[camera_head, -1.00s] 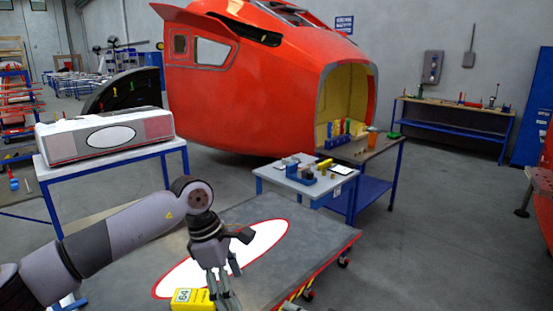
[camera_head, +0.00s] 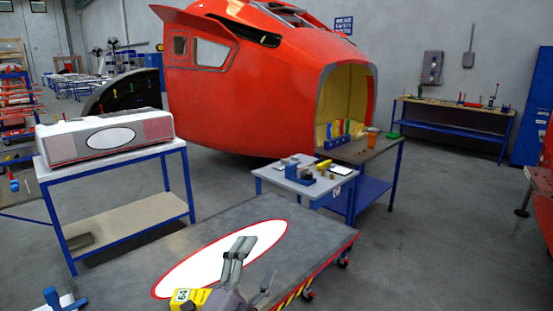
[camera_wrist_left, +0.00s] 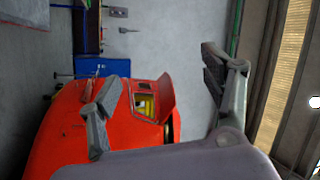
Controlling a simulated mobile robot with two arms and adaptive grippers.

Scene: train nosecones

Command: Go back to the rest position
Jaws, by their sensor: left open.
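My left gripper (camera_head: 257,258) is low in the head view, above the grey cart top with the white oval, its fingers pointing up and away. In the left wrist view its two fingers (camera_wrist_left: 160,78) stand wide apart with nothing between them. The gripper is open and empty. Most of my left arm is out of the head view, below the picture. A yellow block marked 64 (camera_head: 190,299) shows beside the gripper at the bottom edge, partly cut off. I cannot tell whether they touch. My right gripper is not in view.
The flat grey cart (camera_head: 318,232) stands in front. A white table (camera_head: 60,176) with a boxy panel is at left. A small table (camera_head: 263,177) and a workbench (camera_head: 400,150) stand behind the cart, near the red nosecone (camera_head: 270,95). The floor at right is open.

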